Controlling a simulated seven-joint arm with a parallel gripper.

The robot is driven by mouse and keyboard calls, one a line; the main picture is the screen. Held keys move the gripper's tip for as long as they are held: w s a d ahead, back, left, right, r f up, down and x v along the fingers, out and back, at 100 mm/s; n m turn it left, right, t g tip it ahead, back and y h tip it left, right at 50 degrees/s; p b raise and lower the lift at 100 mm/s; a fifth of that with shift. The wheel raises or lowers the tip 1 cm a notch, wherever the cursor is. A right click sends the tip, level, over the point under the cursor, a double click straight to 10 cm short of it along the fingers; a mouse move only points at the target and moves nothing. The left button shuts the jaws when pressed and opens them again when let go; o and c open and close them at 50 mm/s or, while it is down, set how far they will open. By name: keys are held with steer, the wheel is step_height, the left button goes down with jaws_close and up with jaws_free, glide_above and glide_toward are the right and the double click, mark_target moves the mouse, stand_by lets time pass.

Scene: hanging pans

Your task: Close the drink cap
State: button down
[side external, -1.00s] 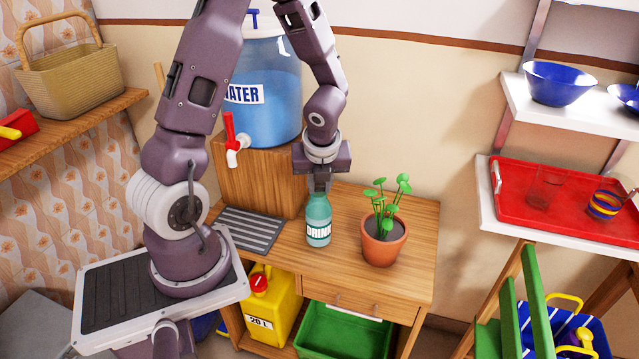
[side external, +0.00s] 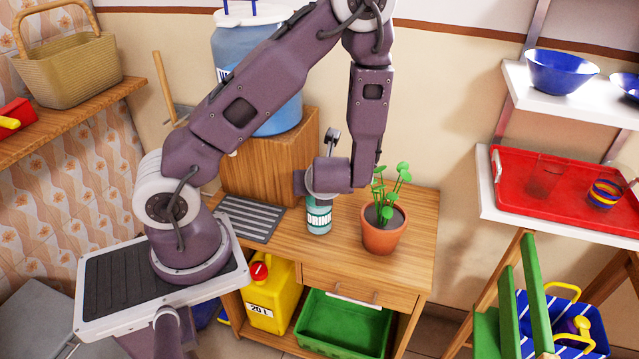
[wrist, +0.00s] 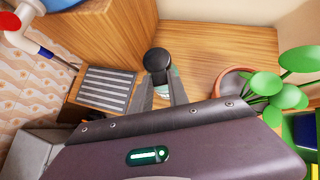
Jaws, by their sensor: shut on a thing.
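The teal drink bottle (side external: 319,216) stands upright on the wooden table, its label facing the side camera. Its top is hidden behind my gripper and wrist. I cannot tell whether the cap touches the bottle.
A potted plant (side external: 383,228) stands close on the right. A grey grate (side external: 252,219) lies to the left. A wooden block (side external: 268,160) with the water tank (side external: 235,60) is behind. The table front (side external: 345,262) is clear.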

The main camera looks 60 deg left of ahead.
steer(key=c, duration=1.2)
jaws_free()
steer(key=shift+c, duration=0.2)
steer(key=v, duration=0.7)
steer(key=shift+r, duration=0.1)
